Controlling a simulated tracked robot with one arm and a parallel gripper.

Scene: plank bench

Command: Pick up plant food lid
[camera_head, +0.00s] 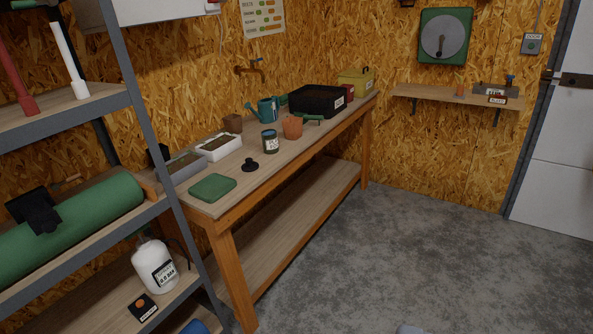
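A small black round piece with a raised knob (250,165), which looks like a lid, lies on the plank bench (235,202) near its front edge. Just behind it and to the right stands a dark jar with a pale label (270,142); the label is too small to read, and I cannot tell whether its top is open. A flat green square piece with rounded corners (212,187) lies at the bench's near left end. My gripper's fingers do not show, and nothing is seen touching these things.
Planter trays (218,147), a watering can (265,108), a terracotta pot (292,127) and a black tray (318,100) stand on the bench. A metal shelf (150,150) with a white jug (155,266) is close on the left. The concrete floor (400,250) right of the bench is mostly clear.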

